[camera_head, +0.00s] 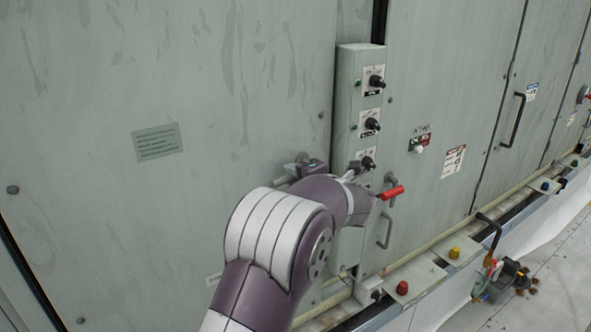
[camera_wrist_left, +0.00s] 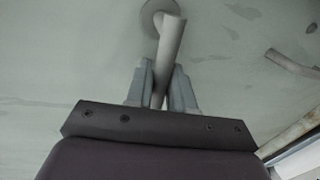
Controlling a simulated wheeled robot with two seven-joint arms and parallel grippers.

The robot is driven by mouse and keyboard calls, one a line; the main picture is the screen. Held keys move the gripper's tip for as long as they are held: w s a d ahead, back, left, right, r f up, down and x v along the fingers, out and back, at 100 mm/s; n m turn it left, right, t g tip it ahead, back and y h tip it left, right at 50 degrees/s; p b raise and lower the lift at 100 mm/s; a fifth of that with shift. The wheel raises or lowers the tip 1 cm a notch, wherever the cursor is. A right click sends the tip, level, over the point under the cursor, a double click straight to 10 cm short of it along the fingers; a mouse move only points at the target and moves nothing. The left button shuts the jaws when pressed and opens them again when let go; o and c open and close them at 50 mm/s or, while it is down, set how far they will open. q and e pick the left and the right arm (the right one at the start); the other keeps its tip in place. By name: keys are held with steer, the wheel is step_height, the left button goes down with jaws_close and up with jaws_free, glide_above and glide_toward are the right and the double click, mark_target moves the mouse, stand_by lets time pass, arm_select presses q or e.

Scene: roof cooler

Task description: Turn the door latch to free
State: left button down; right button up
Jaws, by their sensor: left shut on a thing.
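A grey door latch (camera_wrist_left: 170,45) with a round base on the pale green panel fills the middle of the left wrist view. Its lever runs down between the fingers of my left gripper (camera_wrist_left: 162,92), which is shut on it. In the head view the latch base (camera_head: 304,157) shows just above my left wrist. The fingers (camera_head: 292,172) are partly hidden there behind my wrist, so the lever's angle is hard to tell in that view. My right gripper is in neither view.
A narrow control box (camera_head: 346,130) with several black knobs stands right of the latch. A red-gripped lever (camera_head: 391,193) and a grey pull handle (camera_head: 385,230) are close by my wrist. A ledge (camera_head: 420,276) with coloured buttons runs below.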

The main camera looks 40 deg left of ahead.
arm_select(q)
steer(key=shift+r+m+p, duration=0.3)
steer(key=shift+m+p, duration=0.15)
steer(key=shift+m, duration=0.05)
steer(key=c, duration=1.1)
jaws_free()
steer(key=shift+d, duration=0.1)
steer(key=b+v, duration=0.5)
steer(key=v, duration=0.7)
steer(key=shift+w+d, duration=0.1)
steer(key=shift+d, duration=0.15)
